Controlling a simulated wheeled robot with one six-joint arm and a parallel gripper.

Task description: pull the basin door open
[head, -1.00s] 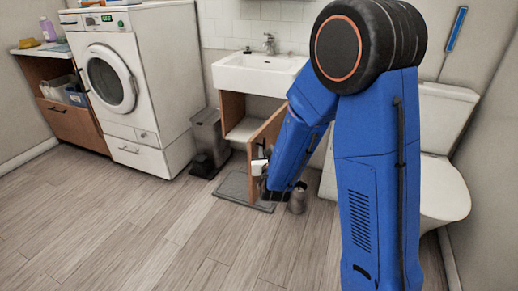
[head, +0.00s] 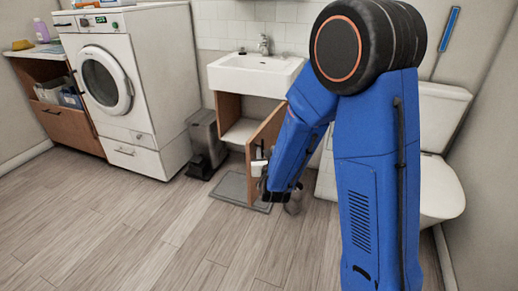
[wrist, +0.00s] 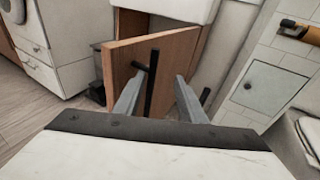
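The basin door (head: 265,137) is a brown wooden panel under the white basin (head: 255,75). It stands partly open, swung out from the cabinet, and the inside (head: 240,131) shows at its left. In the wrist view the door (wrist: 165,55) fills the middle, with a black vertical bar handle (wrist: 152,82) on its face. My gripper (wrist: 158,80) has its two grey fingers apart, with the handle between them and closer to the left finger. I cannot tell whether a finger touches it. In the head view my gripper (head: 258,168) is at the door's outer edge, partly hidden by my arm.
A grey bin (head: 205,138) stands left of the cabinet, beside the white washing machine (head: 125,90). A dark mat (head: 230,188) lies on the floor below the door. A toilet (head: 440,180) is at the right. The wooden floor in front is clear.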

